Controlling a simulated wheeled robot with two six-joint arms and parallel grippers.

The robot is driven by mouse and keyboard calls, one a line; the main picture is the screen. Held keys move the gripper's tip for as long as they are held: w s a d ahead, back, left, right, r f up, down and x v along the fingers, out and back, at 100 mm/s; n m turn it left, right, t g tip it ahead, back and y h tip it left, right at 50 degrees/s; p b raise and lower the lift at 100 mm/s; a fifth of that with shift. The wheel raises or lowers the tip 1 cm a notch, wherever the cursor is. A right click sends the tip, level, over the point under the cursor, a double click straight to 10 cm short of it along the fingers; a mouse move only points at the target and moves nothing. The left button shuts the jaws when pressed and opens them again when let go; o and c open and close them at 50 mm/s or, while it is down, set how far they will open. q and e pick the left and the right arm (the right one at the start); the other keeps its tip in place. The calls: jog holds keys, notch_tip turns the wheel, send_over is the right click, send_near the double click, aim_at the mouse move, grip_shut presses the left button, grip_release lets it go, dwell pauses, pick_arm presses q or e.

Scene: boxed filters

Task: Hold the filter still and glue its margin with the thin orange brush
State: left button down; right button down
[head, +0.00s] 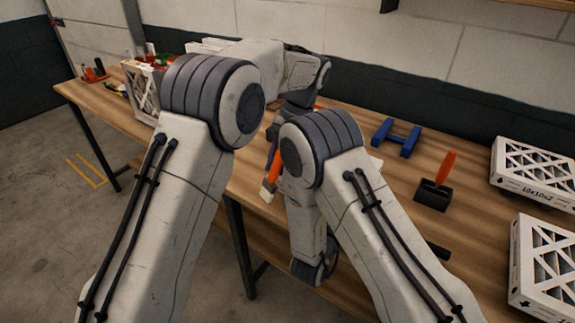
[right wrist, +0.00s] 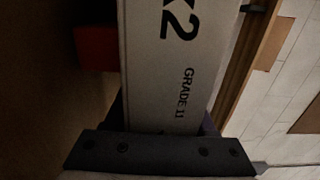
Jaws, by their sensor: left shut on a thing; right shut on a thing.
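The filter is a pale box-shaped piece printed "GRADE 11" and fills the middle of the right wrist view (right wrist: 165,70). My right gripper (right wrist: 160,135) is shut on it there; in the head view my right arm hides this gripper and most of the filter. My left gripper (head: 273,140) reaches over the table from behind my right arm. It is shut on an orange-handled brush (head: 274,167) whose pale end points down near the table's front edge. Whether the brush touches the filter is hidden.
A second orange brush stands in a black holder (head: 433,195). A blue stand (head: 396,138) is behind it. Boxed filters (head: 535,170) (head: 545,262) lie at the right, another (head: 141,90) at the left. The wooden table (head: 470,218) has bare room around the holder.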

pick_arm(q)
notch_tip(320, 180, up, 11)
jog(key=w+a, duration=0.1)
jog(key=a, duration=0.1)
jog(key=shift+w+a, duration=0.3)
jog(key=shift+w, duration=0.05)
dwell(1.0)
